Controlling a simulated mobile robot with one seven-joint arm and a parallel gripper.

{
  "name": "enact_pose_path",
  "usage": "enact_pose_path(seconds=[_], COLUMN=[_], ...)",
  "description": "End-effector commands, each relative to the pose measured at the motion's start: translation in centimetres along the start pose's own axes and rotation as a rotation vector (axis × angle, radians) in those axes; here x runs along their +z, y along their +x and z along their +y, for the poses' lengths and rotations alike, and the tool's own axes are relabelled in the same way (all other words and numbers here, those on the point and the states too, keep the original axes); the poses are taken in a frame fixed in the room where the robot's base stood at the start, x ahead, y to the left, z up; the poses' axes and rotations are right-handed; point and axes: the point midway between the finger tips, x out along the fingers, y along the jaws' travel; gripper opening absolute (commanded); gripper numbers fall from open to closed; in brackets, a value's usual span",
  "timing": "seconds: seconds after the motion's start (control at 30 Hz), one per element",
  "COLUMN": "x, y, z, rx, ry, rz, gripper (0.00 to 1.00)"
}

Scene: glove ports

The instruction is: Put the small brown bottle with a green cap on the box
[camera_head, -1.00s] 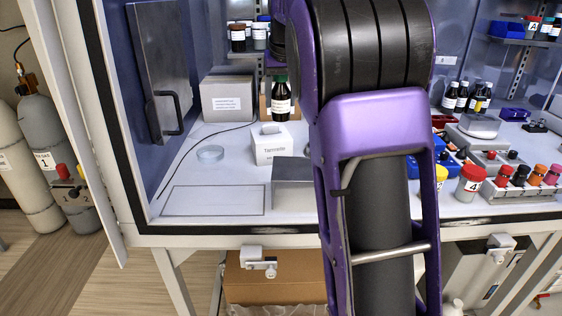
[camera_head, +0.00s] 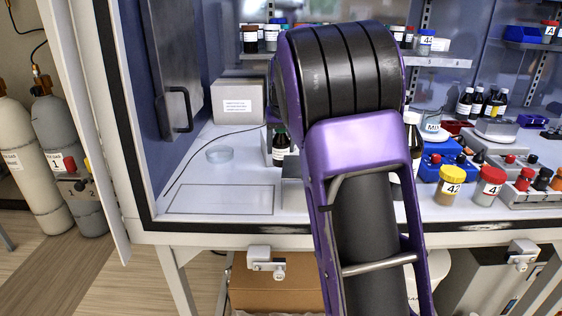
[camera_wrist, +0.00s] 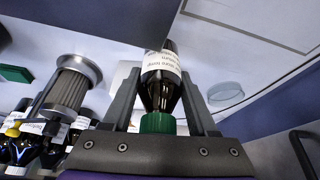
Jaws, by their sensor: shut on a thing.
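In the wrist view, the small dark brown bottle (camera_wrist: 161,85) is between the two fingers of my gripper (camera_wrist: 160,78). Its green cap (camera_wrist: 157,123) points toward the palm and its white label faces the camera. My gripper is shut on it. In the head view, the bottle (camera_head: 280,153) shows just left of my arm, looking upright; my arm hides the gripper there. A pale block (camera_wrist: 122,73), perhaps the white box, shows beside the bottle in the wrist view. I cannot tell whether the bottle's base touches anything.
A grey carton (camera_head: 238,101) stands at the back left of the cabinet. A clear round dish (camera_head: 220,154) and an outlined rectangle (camera_head: 221,200) lie on the left counter. Yellow-lidded (camera_head: 450,187) and red-lidded (camera_head: 488,187) jars stand on the right.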

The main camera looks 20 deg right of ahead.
Motion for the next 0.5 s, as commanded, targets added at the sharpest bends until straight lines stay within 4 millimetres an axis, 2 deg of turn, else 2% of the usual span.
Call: enact_pose_path(seconds=[0.23, 0.5], x=[1.5, 1.6], y=[3.4, 3.8], z=[0.0, 0.0], rx=[0.000, 0.000], ry=[-0.001, -0.001], rz=[-0.002, 0.000], gripper=[0.00, 0.00])
